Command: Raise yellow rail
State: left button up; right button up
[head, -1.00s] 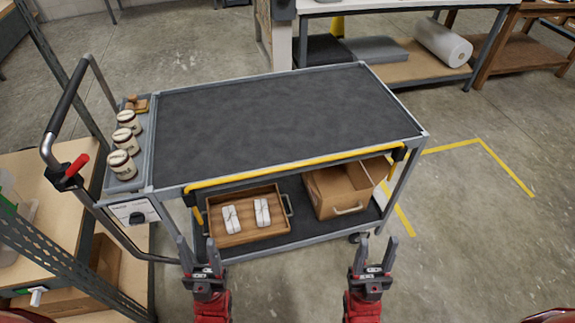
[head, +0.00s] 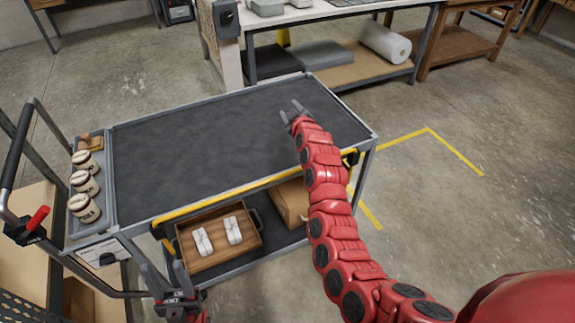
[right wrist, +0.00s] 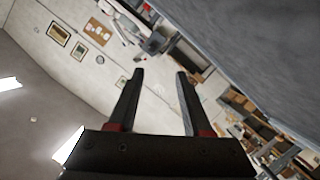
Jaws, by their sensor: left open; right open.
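The yellow rail (head: 228,194) runs along the near long side of the grey cart (head: 130,246), just below the edge of its dark top. My right arm hides part of the rail towards its right end. My right gripper (head: 290,108) is open and empty above the right part of the cart top, beyond the rail. It also shows open in the right wrist view (right wrist: 160,73), with nothing between its fingers. My left gripper (head: 164,270) is open in front of the cart's near left corner, below the rail's left end and apart from it.
Several jars (head: 84,184) stand in the tray at the cart's left end, by the push handle (head: 16,150) with its red lever. The lower shelf holds a wooden tray (head: 190,262) with white bundles and a cardboard box (head: 289,203). Floor to the right is clear.

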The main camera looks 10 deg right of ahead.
jog(key=s+a+r+n+g+y+p, duration=0.1)
jog(key=s+a+r+n+g+y, duration=0.15)
jog(key=a+n+g, duration=0.2)
jog(key=n+g+h+p, duration=0.2)
jog(key=n+g+h, duration=0.1)
jog(key=n+g, duration=0.55)
send_near(287, 172)
jog(key=p+x, duration=0.4)
jog(key=x, duration=0.2)
jog(key=shift+s+a+f, duration=0.1)
jog(key=shift+f, duration=0.95)
grip_shut()
jog(key=shift+r, duration=0.1)
